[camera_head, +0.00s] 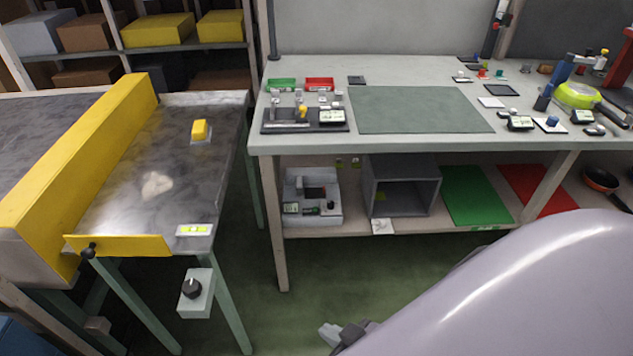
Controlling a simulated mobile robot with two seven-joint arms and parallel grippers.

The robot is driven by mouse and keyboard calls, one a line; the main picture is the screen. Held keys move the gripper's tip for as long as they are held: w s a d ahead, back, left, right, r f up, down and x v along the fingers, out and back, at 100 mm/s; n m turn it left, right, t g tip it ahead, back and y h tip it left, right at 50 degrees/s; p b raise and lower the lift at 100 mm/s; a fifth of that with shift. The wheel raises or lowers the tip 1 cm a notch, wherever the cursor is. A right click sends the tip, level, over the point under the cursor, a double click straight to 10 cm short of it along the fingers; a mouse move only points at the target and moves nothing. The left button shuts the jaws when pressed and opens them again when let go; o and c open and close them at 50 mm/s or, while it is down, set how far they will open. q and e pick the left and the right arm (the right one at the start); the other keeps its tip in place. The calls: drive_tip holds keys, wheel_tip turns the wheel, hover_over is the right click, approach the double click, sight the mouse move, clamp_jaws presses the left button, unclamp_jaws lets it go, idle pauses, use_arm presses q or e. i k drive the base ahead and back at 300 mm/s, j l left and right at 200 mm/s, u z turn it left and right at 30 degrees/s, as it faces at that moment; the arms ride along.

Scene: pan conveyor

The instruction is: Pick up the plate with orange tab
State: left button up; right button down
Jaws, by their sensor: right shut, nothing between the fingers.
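I cannot clearly make out a plate with an orange tab. A yellow-orange block (200,129) sits on a small grey base on the conveyor (112,190). Several small plates lie on the workbench, among them a white one (491,102) and a dark one (501,90); their tabs are too small to tell. My right gripper (343,334) shows small at the bottom edge, low over the floor in front of the bench, apart from everything. It is shut and empty. My left gripper is not in view.
The workbench holds a green mat (420,110), a dark tray of parts (287,127), and green (281,84) and red (319,84) bins. Its lower shelf holds a grey open box (436,190) and a dark pan (600,179). A control box (196,293) hangs below the conveyor. Green floor lies clear between.

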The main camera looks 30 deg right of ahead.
sight(310, 193)
drive_tip(key=l+z, duration=0.1)
drive_tip(key=l, duration=0.3)
drive_tip(key=i+l+z, duration=0.15)
drive_tip(key=l, duration=0.25)
drive_tip(key=l+z, duration=0.1)
drive_tip(key=l, duration=0.35)
drive_tip(key=i+l+z, duration=0.15)
drive_tip(key=l, duration=0.2)
drive_tip(key=i+l+z, duration=0.1)
drive_tip(key=l, duration=0.3)
drive_tip(key=i+l+z, duration=0.1)
drive_tip(key=i, duration=0.25)
drive_tip(key=i+l+z, duration=0.1)
drive_tip(key=i+l, duration=0.2)
drive_tip(key=i+j, duration=0.05)
